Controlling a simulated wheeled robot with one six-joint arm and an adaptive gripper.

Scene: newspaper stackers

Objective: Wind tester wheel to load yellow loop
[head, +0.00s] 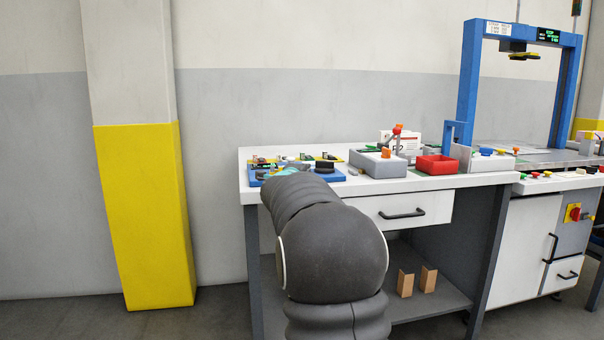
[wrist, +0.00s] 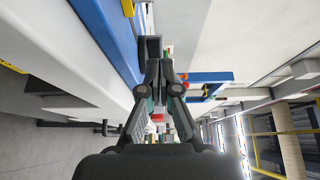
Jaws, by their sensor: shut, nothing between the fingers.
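A blue tester board (head: 335,177) lies at the left end of the white workbench. A black round part (head: 325,166), possibly the tester wheel, sits on it. Small yellow pieces (head: 331,157) show at the board's back, but I cannot tell which is the yellow loop. In the head view my arm hides most of my gripper. In the wrist view, which is turned on its side, my gripper (wrist: 160,68) is shut and empty. Its tips are close to a dark block-like part (wrist: 151,48) beside the blue board (wrist: 105,30); I cannot tell whether they touch.
A grey box (head: 378,165) and a red bin (head: 436,165) stand right of the board on the bench (head: 400,184). A blue arch machine (head: 468,75) stands at the right. A yellow-based pillar (head: 150,215) is at the left. Floor between pillar and bench is clear.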

